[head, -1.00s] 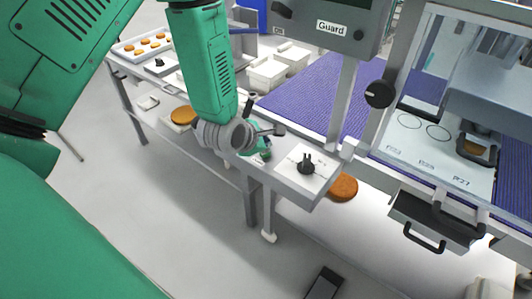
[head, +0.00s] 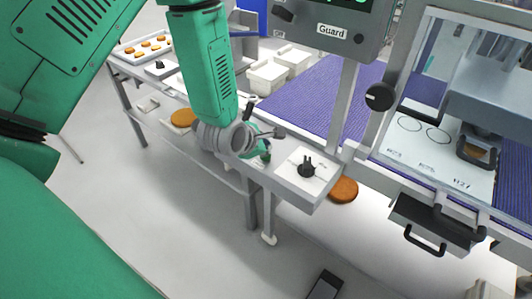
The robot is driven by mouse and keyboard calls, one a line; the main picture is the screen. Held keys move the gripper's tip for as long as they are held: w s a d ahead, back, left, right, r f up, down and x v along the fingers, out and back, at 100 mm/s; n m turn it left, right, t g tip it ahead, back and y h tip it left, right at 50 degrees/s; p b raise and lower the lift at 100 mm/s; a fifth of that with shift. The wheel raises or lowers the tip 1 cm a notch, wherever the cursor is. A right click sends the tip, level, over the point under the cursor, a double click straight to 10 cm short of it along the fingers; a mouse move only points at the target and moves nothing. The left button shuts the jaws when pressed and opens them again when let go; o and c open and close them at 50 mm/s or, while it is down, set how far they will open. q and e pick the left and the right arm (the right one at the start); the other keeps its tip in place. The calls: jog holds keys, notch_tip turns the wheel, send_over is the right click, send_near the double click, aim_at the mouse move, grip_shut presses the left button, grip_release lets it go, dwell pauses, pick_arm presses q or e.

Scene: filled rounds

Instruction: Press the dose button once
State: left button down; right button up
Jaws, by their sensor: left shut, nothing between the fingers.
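My left arm comes in from the left, and its grey wrist hangs over the edge of the grey bench (head: 283,183). My left gripper (head: 264,146) is shut and empty, mostly hidden behind the wrist. It is beside a small dark green round thing (head: 265,157) on the bench, which may be the dose button; no label on it can be read. I cannot tell whether the gripper touches it. A black knob (head: 307,169) on a white plate is to the right of the gripper. My right gripper is not in view.
A grey box labelled Guard (head: 331,31) with a black knob stands above on a post. A purple belt (head: 300,100) runs behind the bench. White bins (head: 268,77) and a tray of rounds (head: 119,50) stand at the back. A clear-windowed machine is at the right.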

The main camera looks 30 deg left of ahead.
pick_arm(q)
jog(key=shift+f, duration=0.1)
jog(key=shift+f, duration=0.25)
jog(key=shift+f+b, duration=0.55)
jog(key=shift+b, duration=0.05)
dwell(0.9)
dwell(0.3)
jog(key=shift+s+r+p, duration=0.1)
jog(key=shift+r+p, duration=0.75)
jog(key=shift+r, duration=0.2)
notch_tip(320, 180, up, 5)
jog(key=p, duration=0.4)
jog(key=shift+f, duration=0.1)
